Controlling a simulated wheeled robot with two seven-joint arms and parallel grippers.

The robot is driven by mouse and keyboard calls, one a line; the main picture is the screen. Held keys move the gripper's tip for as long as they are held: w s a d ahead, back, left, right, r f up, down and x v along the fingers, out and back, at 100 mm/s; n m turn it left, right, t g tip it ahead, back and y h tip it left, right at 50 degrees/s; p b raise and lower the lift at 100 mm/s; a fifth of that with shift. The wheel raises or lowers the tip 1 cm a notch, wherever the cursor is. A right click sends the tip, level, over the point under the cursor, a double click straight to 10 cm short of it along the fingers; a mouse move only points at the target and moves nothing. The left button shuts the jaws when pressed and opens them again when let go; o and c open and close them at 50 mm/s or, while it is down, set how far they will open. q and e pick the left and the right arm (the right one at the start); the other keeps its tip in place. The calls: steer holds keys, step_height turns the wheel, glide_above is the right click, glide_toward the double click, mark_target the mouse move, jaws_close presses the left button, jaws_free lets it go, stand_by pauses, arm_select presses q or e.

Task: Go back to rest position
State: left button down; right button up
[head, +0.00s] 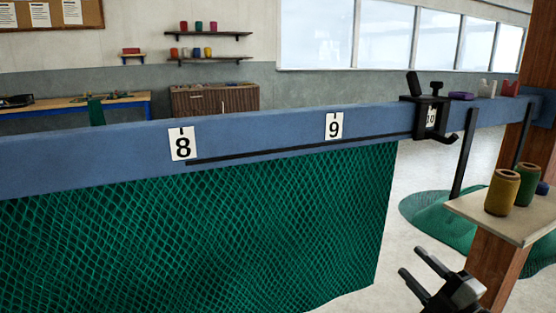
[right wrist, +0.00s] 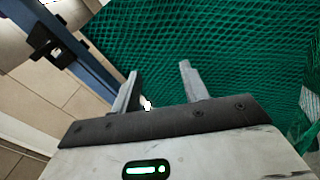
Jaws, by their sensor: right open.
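My right gripper (head: 418,267) is at the lower right of the head view, below the blue beam (head: 260,131) and to the right of the hanging green net (head: 230,230). Its two fingers are apart with nothing between them. In the right wrist view the open fingers (right wrist: 158,85) point toward green netting (right wrist: 200,35), and a gap shows between them. The blue beam (right wrist: 85,60) runs along the upper left there. My left gripper is not in the head view.
A black clamp (head: 428,112) sits on the beam near the number 10. A small shelf (head: 500,217) at the right, close to my right gripper, holds yellow (head: 502,192) and green (head: 528,184) spools. A wooden post (head: 495,265) stands below. More net lies on the floor (head: 430,218).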

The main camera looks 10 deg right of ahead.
arm_select(q)
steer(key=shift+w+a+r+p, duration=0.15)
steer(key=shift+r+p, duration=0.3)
steer(key=shift+p, duration=0.45)
arm_select(e)
steer(key=s+a+f+m+g+h, duration=0.2)
steer(key=s+a+f+m+g, duration=0.6)
steer(key=s+a+f+m, duration=0.8)
steer(key=s+a, duration=0.2)
steer(key=a, duration=0.2)
steer(key=shift+s+f+g, duration=0.15)
steer(key=shift+s+g, duration=0.15)
